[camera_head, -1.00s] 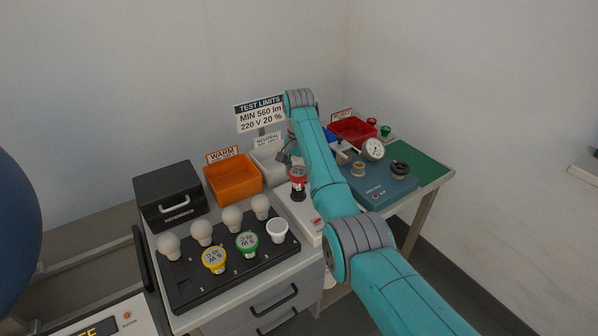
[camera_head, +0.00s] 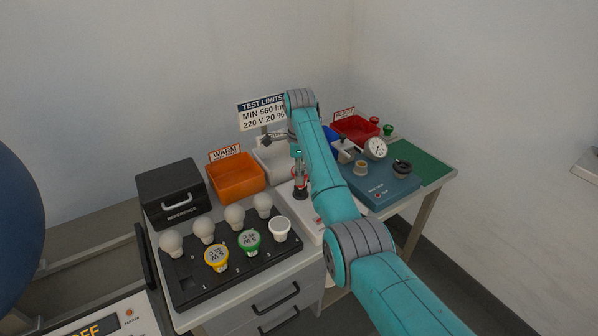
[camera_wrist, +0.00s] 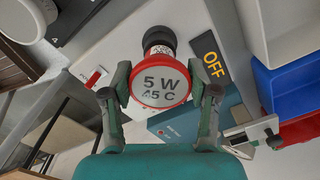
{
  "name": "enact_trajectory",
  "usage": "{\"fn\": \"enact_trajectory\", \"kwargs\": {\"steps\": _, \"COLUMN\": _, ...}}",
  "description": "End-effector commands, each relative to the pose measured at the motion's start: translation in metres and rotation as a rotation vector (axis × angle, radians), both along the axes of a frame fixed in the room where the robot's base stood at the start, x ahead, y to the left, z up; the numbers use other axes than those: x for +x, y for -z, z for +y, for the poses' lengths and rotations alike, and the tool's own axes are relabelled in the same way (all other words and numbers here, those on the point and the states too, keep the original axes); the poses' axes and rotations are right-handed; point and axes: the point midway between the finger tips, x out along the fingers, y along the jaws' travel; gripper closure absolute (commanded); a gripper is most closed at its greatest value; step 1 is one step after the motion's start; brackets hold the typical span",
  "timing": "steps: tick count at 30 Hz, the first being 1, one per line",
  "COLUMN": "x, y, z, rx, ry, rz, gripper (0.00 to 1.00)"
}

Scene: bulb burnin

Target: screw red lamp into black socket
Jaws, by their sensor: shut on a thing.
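The red lamp (camera_wrist: 160,84) has a red rim and a face marked "5 W 45 C". Its narrow end points into the black socket (camera_wrist: 160,37), and how deep it is screwed in cannot be told. In the head view the lamp (camera_head: 301,182) stands upright over the socket (camera_head: 300,194), largely covered by my gripper (camera_head: 298,165). In the wrist view my gripper (camera_wrist: 163,80) is shut on the lamp, one finger on each side of the red rim.
The socket's white base has a red switch and a display reading "OFF" (camera_wrist: 210,64). A black rack (camera_head: 240,267) with several bulbs stands at the front left. An orange bin (camera_head: 236,184), a red bin (camera_head: 355,128) and a blue tester (camera_head: 390,188) are nearby.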

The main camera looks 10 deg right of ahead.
Motion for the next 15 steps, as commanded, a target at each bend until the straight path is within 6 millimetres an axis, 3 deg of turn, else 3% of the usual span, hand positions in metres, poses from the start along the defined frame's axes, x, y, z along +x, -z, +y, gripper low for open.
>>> {"fn": "enact_trajectory", "kwargs": {"steps": 15, "x": -0.0055, "y": 0.0036, "z": -0.0028, "rx": -0.003, "ry": 0.584, "rz": 0.01, "gripper": 0.74}}
